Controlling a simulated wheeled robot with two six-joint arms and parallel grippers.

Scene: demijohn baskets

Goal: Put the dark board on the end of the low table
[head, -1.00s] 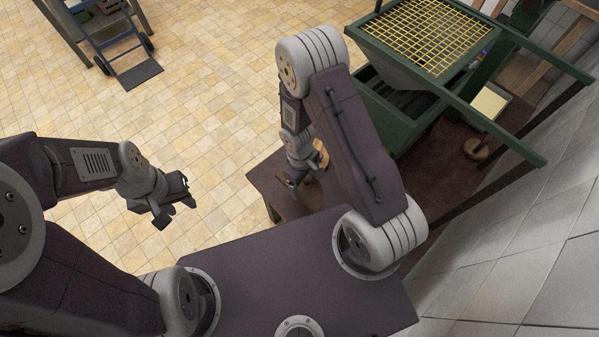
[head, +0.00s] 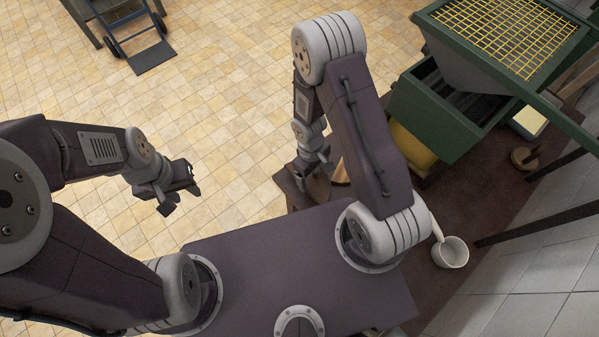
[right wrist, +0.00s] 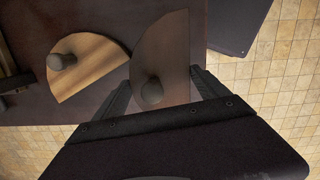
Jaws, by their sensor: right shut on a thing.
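The dark board (right wrist: 165,60) is a half-round brown wooden piece with a round knob, in the right wrist view. My right gripper (right wrist: 161,77) is shut on it, with one finger at its curved side and one at its straight edge. It is over the right end of the dark low table (right wrist: 30,105); I cannot tell whether it touches the top. In the head view my right gripper (head: 311,173) is at the table (head: 292,193), and the arm hides much of it. My left gripper (head: 177,197) is empty, over bare floor, with its fingers apart.
A lighter half-round board (right wrist: 88,68) with a knob lies on the table just left of the dark one. A green hopper with a yellow grid (head: 500,40) stands at the upper right.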

